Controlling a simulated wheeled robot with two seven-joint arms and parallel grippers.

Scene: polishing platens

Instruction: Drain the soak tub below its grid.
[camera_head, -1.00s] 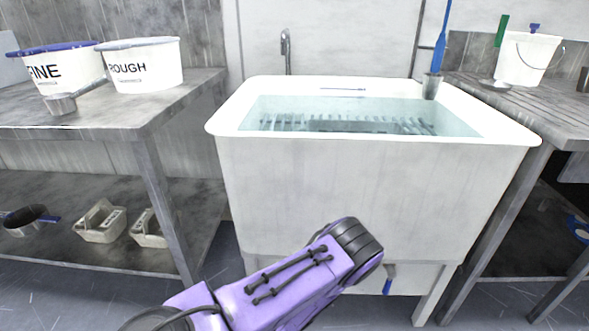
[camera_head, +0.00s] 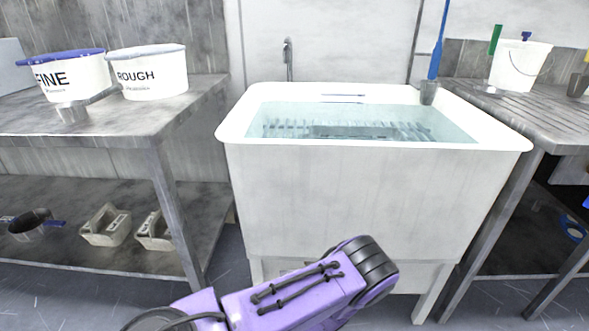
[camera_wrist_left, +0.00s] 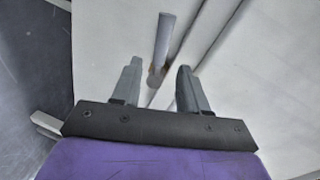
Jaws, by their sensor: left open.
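The white soak tub (camera_head: 350,195) stands ahead between two benches. Clear water (camera_head: 285,112) lies in it, and the slatted grid (camera_head: 370,133) shows beneath the surface. My purple left arm crosses the front of the tub's lower part in the head view and hides its own gripper and whatever is behind it. In the left wrist view my left gripper (camera_wrist_left: 158,78) is open, its two grey fingers apart. A grey cylinder (camera_wrist_left: 164,40) with a brownish lower end shows beyond and between the fingertips; whether it touches them I cannot tell. My right gripper is out of view.
On the left bench (camera_head: 95,118) stand the FINE tub (camera_head: 72,78), the ROUGH tub (camera_head: 147,75) and a metal cup (camera_head: 72,112). A blue-handled tool (camera_head: 438,45) stands at the tub's back right. A white bucket (camera_head: 518,68) is on the right bench (camera_head: 560,112).

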